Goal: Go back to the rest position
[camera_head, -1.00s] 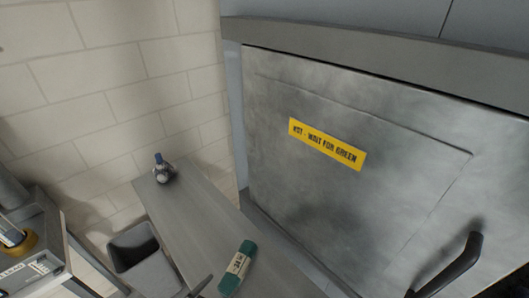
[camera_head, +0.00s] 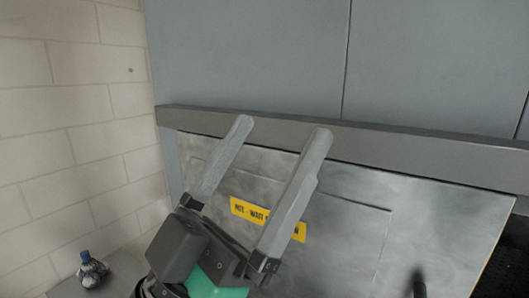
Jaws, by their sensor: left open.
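My left gripper (camera_head: 279,130) shows in the head view with its two long grey fingers pointing up and spread apart. It is open, with nothing between the fingers. It stands in front of the metal washer door (camera_head: 345,235) and covers part of the yellow warning label (camera_head: 250,210). My right gripper is not in view.
A dark door handle (camera_head: 419,284) sticks out at the bottom right. A small bottle with a blue cap (camera_head: 91,268) stands on the grey table (camera_head: 122,266) at the lower left. A pale block wall (camera_head: 70,130) is on the left. Grey panels (camera_head: 250,55) rise above the door.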

